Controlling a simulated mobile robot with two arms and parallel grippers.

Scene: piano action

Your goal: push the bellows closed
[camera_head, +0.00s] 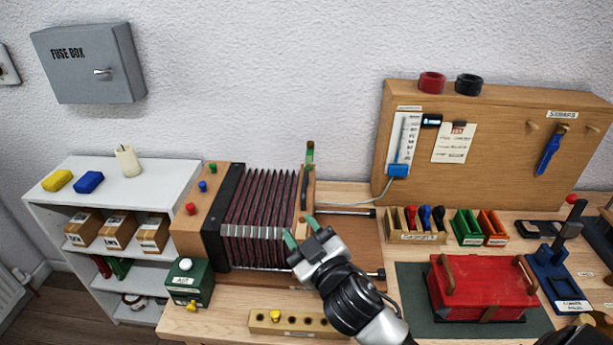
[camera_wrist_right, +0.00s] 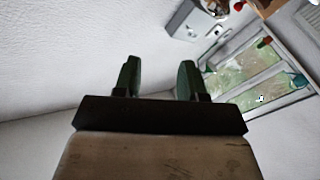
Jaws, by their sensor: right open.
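The bellows (camera_head: 262,205) has dark red pleats with a pale metal strip across them. It stands spread open on the bench between a wooden box end (camera_head: 222,185) on the left and an upright wooden end board (camera_head: 305,190) on the right. A green-tipped post stands at the board's top. My right gripper (camera_head: 301,231), with green fingertips, is in front of the board's near lower part. I cannot tell whether it touches. Its fingers are apart with nothing between them in the right wrist view (camera_wrist_right: 158,78). My left gripper is not in view.
Two metal rods (camera_head: 340,212) extend right of the end board, with black stops. A green box (camera_head: 189,282) and a wooden block with holes (camera_head: 295,322) stand in front. A red case (camera_head: 480,287) on a dark mat and small bins (camera_head: 415,225) are to the right.

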